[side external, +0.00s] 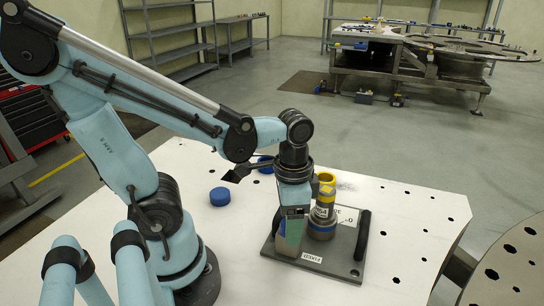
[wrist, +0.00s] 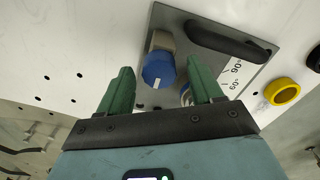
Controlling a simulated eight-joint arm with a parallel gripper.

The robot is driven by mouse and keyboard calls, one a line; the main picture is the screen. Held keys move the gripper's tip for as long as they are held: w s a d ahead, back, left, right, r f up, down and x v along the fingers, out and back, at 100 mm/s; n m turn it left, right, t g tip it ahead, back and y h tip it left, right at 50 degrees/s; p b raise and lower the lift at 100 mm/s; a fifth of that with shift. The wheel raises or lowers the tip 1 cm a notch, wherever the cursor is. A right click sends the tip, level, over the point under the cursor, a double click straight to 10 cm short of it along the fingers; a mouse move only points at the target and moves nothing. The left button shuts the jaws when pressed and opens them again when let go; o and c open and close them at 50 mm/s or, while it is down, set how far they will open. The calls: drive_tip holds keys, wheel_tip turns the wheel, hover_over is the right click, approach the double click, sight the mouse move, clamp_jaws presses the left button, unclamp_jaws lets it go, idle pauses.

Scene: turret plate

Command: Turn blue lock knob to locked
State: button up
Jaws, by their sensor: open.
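The blue knob (wrist: 158,70) with a short white line on its face shows in the wrist view, on a grey plate (wrist: 185,15). It lies just beyond and between the two green fingers of my gripper (wrist: 160,65), which are apart and empty. Contact cannot be told. In the side view my gripper (side external: 286,244) points down over the left part of the plate (side external: 341,271) and hides the knob. A white label (side external: 312,258) lies at the plate's front edge.
A black handle (side external: 363,235) stands on the plate's right side. Blue round pieces (side external: 220,196) (side external: 265,164) lie on the white table behind.

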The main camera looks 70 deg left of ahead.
drive_tip(key=shift+r, duration=0.1)
wheel_tip(320, 180, up, 12)
idle(0.7)
drive_tip(key=shift+f, duration=6.1)
drive_tip(key=shift+r, duration=0.15)
drive_tip(key=shift+f, duration=0.25)
drive_tip(key=n, duration=0.6)
drive_tip(key=shift+r+n, duration=0.1)
drive_tip(key=shift+n, duration=0.2)
drive_tip(key=n, duration=0.6)
drive_tip(key=shift+a, duration=0.1)
drive_tip(key=shift+o, duration=0.3)
